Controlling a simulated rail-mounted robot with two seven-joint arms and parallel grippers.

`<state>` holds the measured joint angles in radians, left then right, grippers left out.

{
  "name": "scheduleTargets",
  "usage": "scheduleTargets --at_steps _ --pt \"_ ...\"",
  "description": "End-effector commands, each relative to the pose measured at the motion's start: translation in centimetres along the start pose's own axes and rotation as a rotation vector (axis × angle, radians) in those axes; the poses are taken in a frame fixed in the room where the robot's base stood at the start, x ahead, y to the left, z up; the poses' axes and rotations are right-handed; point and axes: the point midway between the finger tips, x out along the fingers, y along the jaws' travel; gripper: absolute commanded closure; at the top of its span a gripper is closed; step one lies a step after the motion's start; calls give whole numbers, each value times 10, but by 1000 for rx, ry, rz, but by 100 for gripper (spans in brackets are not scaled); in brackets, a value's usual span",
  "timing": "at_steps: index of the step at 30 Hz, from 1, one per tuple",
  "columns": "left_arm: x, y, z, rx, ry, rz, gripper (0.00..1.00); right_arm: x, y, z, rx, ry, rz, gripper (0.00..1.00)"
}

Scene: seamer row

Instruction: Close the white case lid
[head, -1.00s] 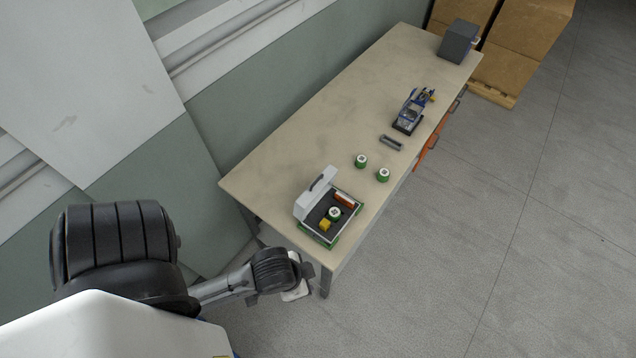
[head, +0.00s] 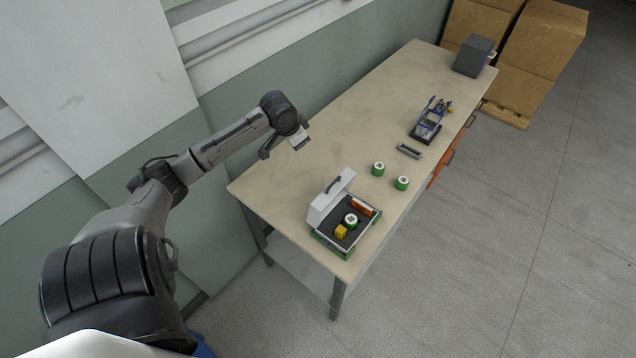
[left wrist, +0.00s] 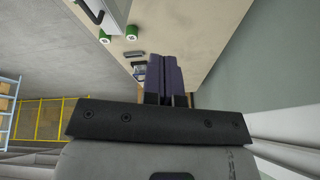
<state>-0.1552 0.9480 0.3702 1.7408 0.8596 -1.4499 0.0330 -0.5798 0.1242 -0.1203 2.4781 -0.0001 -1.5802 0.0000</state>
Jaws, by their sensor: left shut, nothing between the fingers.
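The white case (head: 343,244) stands open near the close end of the bench. Its white lid (head: 329,199) is raised on the side toward the wall, with a dark handle on it. Inside are a green-and-white round can, a yellow block and an orange item. My left gripper (head: 300,143) is above the wall side of the bench, behind the lid and apart from it. In the left wrist view its fingers (left wrist: 168,78) are together and empty, and a corner of the white lid (left wrist: 105,12) shows at the top. My right gripper is in neither view.
Two green-and-white cans (head: 378,169) stand beyond the case on the bench (head: 330,130). A grey bar (head: 409,151), a blue device (head: 428,122) and a grey box (head: 474,56) sit farther along. The bench's wall side is clear. Cardboard boxes (head: 540,40) stand past the far end.

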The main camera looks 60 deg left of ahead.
Motion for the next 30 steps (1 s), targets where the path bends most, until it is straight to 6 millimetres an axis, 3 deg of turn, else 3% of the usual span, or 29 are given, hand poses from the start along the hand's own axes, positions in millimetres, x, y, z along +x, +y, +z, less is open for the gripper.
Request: scheduleTargets --at_steps 3,7,16,30 --pt "11 -5 4 -141 -3 167 100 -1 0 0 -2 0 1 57" --pt "15 3 4 -231 9 301 100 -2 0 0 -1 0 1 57" --pt "21 19 -7 -300 52 398 100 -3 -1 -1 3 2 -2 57" --pt "97 50 -16 -301 50 397 100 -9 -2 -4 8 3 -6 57"
